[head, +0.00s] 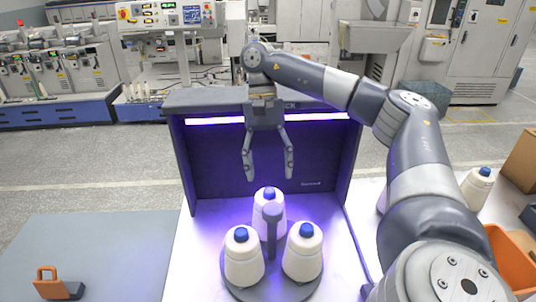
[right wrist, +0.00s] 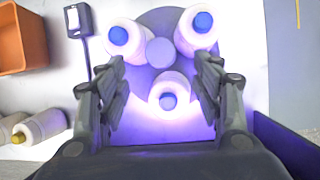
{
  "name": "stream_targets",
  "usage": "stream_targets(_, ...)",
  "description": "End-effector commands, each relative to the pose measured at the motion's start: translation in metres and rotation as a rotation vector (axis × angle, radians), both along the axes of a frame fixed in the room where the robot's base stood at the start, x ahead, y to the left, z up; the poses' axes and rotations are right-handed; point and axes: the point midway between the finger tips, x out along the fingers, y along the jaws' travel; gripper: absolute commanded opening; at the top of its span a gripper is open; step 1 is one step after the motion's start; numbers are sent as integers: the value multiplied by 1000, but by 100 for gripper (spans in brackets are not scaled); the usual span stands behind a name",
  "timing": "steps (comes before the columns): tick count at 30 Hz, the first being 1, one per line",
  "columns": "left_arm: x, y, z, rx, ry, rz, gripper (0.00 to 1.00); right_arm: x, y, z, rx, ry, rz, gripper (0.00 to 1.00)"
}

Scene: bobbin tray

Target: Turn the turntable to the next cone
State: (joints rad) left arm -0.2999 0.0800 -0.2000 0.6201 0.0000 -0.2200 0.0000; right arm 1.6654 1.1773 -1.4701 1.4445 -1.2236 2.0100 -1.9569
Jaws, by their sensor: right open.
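The turntable (head: 271,291) is a dark grey disc on the white table, inside a booth with a purple light strip. Three white cones with blue tops stand upright on it around a grey centre post (head: 271,232): a left cone (head: 243,264), a right cone (head: 303,260) and a back cone (head: 268,212). My right gripper (head: 270,174) is open and empty, pointing down above the back cone. In the right wrist view, the back cone (right wrist: 168,92) shows between the open fingers (right wrist: 160,62), with no clear contact. My left gripper is not in view.
The booth's dark back panel (head: 215,160) stands behind the cones. An orange bin (head: 512,262), a cardboard box (head: 522,165) and another cone (head: 477,188) are at the right. An orange-handled item (head: 60,287) lies on the grey surface at left. The right wrist view shows a small handheld device (right wrist: 75,20).

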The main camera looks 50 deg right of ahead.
Motion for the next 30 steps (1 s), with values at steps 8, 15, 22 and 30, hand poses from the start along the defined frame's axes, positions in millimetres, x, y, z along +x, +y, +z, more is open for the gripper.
stream_targets(8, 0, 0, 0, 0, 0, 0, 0, 7, -4, 18, 1, 0, 2, 60)
stream_targets(15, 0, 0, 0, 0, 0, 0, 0, 8, -6, 24, -1, 0, -1, 60)
stream_targets(22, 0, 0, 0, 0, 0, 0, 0, 8, -6, 24, 0, 0, -1, 60)
stream_targets(30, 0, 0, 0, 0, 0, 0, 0, 8, -6, 24, 0, 0, -1, 60)
